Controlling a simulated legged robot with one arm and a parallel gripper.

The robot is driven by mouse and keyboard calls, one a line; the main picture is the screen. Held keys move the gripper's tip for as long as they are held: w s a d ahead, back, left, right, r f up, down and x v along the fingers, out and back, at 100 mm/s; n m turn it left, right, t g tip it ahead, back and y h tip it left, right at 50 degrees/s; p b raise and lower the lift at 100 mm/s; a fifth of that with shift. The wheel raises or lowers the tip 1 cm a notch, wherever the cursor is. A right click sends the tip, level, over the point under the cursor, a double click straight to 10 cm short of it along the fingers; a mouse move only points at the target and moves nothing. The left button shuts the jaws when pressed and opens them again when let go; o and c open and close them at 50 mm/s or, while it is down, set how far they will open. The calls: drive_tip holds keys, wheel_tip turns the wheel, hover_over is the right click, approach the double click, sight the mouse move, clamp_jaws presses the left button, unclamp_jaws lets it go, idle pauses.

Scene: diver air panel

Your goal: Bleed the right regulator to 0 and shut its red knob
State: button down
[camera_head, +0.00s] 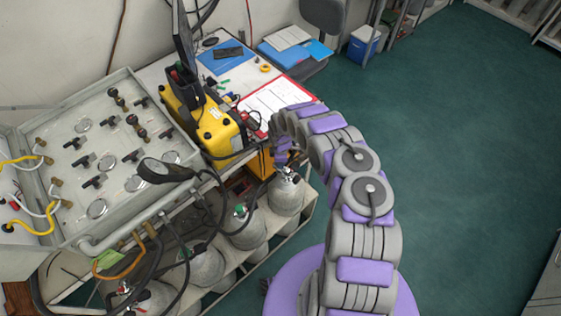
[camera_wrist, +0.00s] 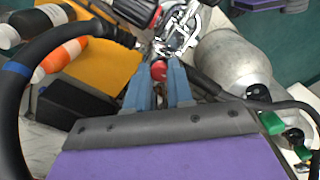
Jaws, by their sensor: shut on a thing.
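The right regulator (camera_wrist: 180,38) is shiny metal at the top middle of the wrist view, on the neck of a grey cylinder (camera_wrist: 232,62). In the head view this cylinder (camera_head: 286,197) is the rightmost on the rack, and its regulator (camera_head: 290,174) is small. The red knob (camera_wrist: 159,70) sits between the blue fingertips of my gripper (camera_wrist: 160,76), which is shut on it. In the head view my gripper (camera_head: 284,156) is just above the regulator and hides the knob. No pressure reading can be made out.
More cylinders (camera_head: 246,231) with hoses stand to the left, one with a green knob (camera_head: 240,210). The grey gauge panel (camera_head: 70,185) and yellow case (camera_head: 215,130) are close by. A black hose (camera_wrist: 50,40) curves along the wrist view's left. Green floor (camera_head: 460,150) is clear at right.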

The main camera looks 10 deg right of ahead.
drive_tip(key=c, duration=1.3)
unclamp_jaws()
drive_tip(key=shift+o, duration=0.2)
wheel_tip(320, 180, up, 17)
drive_tip(key=p, duration=0.1)
drive_tip(key=shift+r, duration=0.1)
